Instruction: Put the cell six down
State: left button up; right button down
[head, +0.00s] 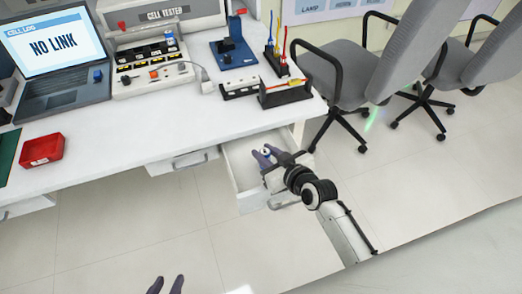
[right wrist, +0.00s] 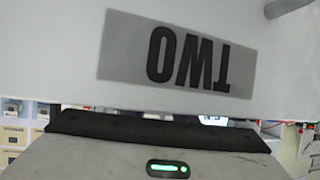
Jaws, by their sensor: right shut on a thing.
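My right gripper (head: 266,153) is over the open drawer (head: 240,172) under the front edge of the desk. It is shut on a small pale-topped cell (head: 265,150); its number cannot be read and the fingers hide most of it. My left gripper (head: 165,286) is at the bottom edge, over the floor, its two fingers apart and empty. In the right wrist view a grey plate reading TWO (right wrist: 188,56) shows upside down on a pale surface; the held cell cannot be made out there.
On the desk stand a laptop reading NO LINK (head: 52,45), the cell tester (head: 160,70), a red tray (head: 42,150), a blue stand (head: 233,52) and dark racks (head: 285,92). Another drawer (head: 182,160) is beside the open one. Grey chairs (head: 345,75) are at right.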

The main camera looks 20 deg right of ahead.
jog(key=shift+x, duration=1.2)
jog(key=shift+f, duration=0.15)
jog(key=c, duration=1.5)
grip_release()
jog(key=shift+o, duration=0.2)
jog(key=p+v, duration=0.1)
jog(key=v, duration=1.1)
jog(key=shift+p, duration=0.3)
